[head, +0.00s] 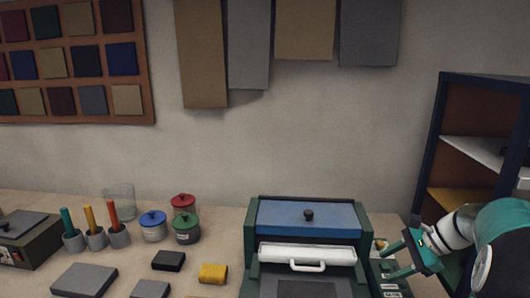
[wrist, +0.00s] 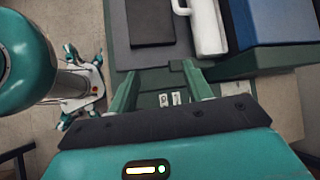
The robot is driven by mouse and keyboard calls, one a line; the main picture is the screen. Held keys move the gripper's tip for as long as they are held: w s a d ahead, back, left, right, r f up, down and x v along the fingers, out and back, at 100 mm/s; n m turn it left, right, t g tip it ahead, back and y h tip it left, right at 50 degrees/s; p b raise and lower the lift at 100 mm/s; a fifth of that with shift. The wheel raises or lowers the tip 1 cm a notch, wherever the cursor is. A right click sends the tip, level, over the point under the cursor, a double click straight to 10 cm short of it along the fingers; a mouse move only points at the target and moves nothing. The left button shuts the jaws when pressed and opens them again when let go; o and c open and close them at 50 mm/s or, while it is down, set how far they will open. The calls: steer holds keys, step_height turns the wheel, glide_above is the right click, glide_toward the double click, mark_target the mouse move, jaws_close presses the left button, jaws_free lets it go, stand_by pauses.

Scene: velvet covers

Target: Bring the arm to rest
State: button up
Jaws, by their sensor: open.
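My gripper (head: 386,262) is at the right of the head view, its two teal fingers apart and pointing left toward the side of a green machine (head: 251,232). In the wrist view my gripper (wrist: 160,72) is open, with nothing between its fingers. The fingers lie over the machine's dark green side panel, which bears small white switches (wrist: 170,99). I cannot tell whether the fingers touch it. The machine has a blue lid (head: 308,217) with a black knob and a white bar with a handle (head: 307,266) across its front.
A shelf unit (head: 436,150) stands close behind my arm at the right.

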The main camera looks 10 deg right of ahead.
steer(key=s+a+r+n+g+h, duration=0.1)
steer(key=s+a+r+n+h, duration=0.1)
steer(key=a+n, duration=0.5)
steer(key=s+a+r+n+g+h, duration=0.1)
steer(key=s+a+r+n+h, duration=0.1)
steer(key=a, duration=0.9)
steer(key=s+a+n+t+h, duration=0.2)
steer(key=s+a+n+h, duration=0.1)
steer(key=s+a+n, duration=0.7)
steer(key=shift+s+r+n+t, duration=0.15)
steer(key=shift+n+t, duration=0.25)
steer(key=shift+n, duration=0.1)
